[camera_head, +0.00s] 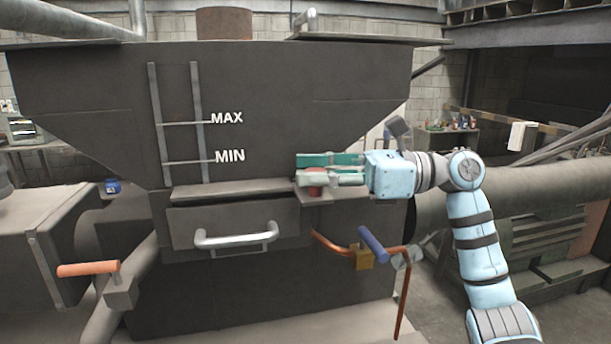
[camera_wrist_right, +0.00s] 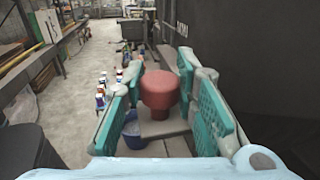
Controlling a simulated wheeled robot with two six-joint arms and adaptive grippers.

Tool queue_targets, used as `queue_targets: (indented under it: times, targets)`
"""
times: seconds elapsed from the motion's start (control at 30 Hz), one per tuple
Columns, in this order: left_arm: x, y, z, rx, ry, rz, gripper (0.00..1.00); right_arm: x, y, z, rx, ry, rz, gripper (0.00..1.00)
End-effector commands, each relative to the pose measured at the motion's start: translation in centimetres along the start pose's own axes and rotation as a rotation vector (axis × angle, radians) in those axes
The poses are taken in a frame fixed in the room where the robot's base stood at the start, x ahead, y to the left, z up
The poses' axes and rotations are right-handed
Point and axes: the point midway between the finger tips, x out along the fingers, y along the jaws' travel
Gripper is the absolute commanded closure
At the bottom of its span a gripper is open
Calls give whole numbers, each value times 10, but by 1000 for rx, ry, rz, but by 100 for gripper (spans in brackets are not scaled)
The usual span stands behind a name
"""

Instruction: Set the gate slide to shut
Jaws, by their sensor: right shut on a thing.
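A red round knob (camera_head: 314,190) stands on a small grey ledge (camera_head: 318,200) at the right end of a flat grey bar (camera_head: 232,187) under the dark hopper. I cannot tell for sure which part is the gate slide. My right gripper (camera_head: 302,170) reaches in from the right and is shut on the red knob. In the right wrist view the knob (camera_wrist_right: 159,90) sits between the two teal-padded fingers (camera_wrist_right: 161,72). The fingers partly hide the knob in the head view. My left gripper is not in view.
The hopper (camera_head: 300,90) bears MAX and MIN marks. Below the bar is a panel with a silver handle (camera_head: 237,241). An orange-handled lever (camera_head: 90,268) stands at left, a blue-handled crank (camera_head: 374,243) below my right arm.

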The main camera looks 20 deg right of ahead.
Motion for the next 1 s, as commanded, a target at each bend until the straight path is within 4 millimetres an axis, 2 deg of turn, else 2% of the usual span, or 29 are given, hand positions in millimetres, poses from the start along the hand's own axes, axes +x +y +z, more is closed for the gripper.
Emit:
queue_targets:
  times: [0.03, 0.07, 0.17, 0.47, 0.57, 0.67, 0.9, 1.0]
  targets:
    - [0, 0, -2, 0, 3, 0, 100, 0, -1, 1, 0, -2, -3, 100]
    - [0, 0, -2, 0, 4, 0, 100, 1, -1, 1, 0, -2, -3, 69]
    - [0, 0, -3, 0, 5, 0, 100, 2, -1, 1, 0, -2, -1, 53]
    - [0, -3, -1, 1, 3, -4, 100, 2, -1, 1, 0, -2, 2, 52]
    - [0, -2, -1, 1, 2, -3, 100, -7, -1, 0, 1, 0, -1, 52]
    - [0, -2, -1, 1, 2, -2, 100, -29, -2, 0, 3, 1, -4, 52]
    - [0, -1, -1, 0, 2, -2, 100, -94, -4, -1, 4, 0, -4, 52]
    - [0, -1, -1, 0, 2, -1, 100, -110, -3, 0, 3, -2, -1, 52]
